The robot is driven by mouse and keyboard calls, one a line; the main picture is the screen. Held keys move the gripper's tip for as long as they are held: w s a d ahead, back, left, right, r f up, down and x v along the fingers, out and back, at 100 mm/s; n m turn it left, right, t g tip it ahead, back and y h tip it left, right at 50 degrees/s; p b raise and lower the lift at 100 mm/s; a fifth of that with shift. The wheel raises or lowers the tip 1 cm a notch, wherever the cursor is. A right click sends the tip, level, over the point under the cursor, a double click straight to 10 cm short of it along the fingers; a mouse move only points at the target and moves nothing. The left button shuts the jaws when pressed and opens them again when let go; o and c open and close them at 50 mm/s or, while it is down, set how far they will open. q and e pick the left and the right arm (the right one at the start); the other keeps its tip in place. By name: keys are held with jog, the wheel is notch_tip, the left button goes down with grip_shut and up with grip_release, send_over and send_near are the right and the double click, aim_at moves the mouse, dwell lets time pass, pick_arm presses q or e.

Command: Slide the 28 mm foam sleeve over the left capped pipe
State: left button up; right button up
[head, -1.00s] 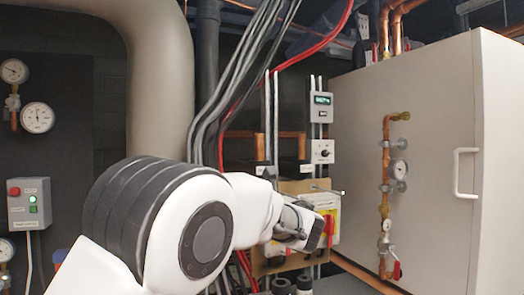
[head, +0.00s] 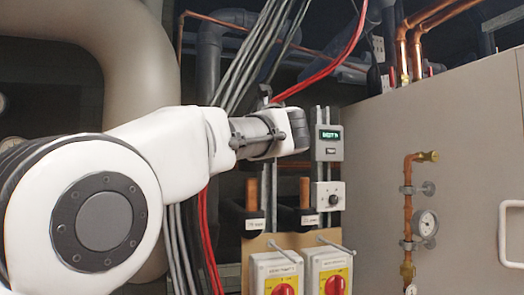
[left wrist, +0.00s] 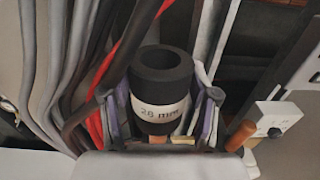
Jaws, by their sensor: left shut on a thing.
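The 28 mm foam sleeve (left wrist: 158,92) is a short black tube with a white "28 mm" label, open end towards the left wrist camera. My left gripper (left wrist: 163,115) is shut on it, one finger on each side. In the head view, my left gripper (head: 272,133) is above the left copper pipe (head: 252,194); I cannot make out the sleeve there. The right copper pipe (head: 304,192) stands beside it. Both pipes rise from black insulation with white labels. The left wrist view shows copper below the sleeve and a copper pipe end (left wrist: 240,135) to the right. My right gripper is out of view.
Grey and red cables (head: 240,75) run close behind the left gripper. A display box (head: 327,142) and a knob box (head: 327,195) are right of the pipes. Two switch boxes (head: 277,272) with protruding rods stand below. A large cabinet (head: 460,135) fills the right.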

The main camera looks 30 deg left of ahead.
aim_at(254, 181)
pick_arm(q)
jog(key=s, duration=0.1)
jog(key=s+b, duration=0.1)
jog(key=s, duration=0.1)
jog(key=shift+f, duration=0.4)
jog(key=w+f+b, duration=0.1)
jog(key=w, duration=0.1)
jog(key=w+f+b, duration=0.1)
jog(key=w+f, duration=0.1)
jog(key=shift+w+f, duration=0.15)
jog(key=shift+w, duration=0.15)
jog(key=shift+s+f, duration=0.1)
jog(key=shift+f, duration=0.2)
jog(key=shift+c, duration=0.2)
jog(key=shift+s+f+b, duration=0.2)
jog(key=shift+s+b, duration=0.45)
jog(key=shift+s, duration=0.2)
jog(key=shift+c, duration=0.8)
jog(key=shift+d+f, duration=0.1)
jog(key=shift+f, duration=0.2)
jog(key=shift+w+f+b, duration=0.35)
jog(key=shift+f+b, duration=0.35)
jog(key=shift+b, duration=0.05)
jog(key=shift+s+f+b, duration=0.1)
jog(key=shift+f+b, duration=0.5)
jog(key=shift+f, duration=0.2)
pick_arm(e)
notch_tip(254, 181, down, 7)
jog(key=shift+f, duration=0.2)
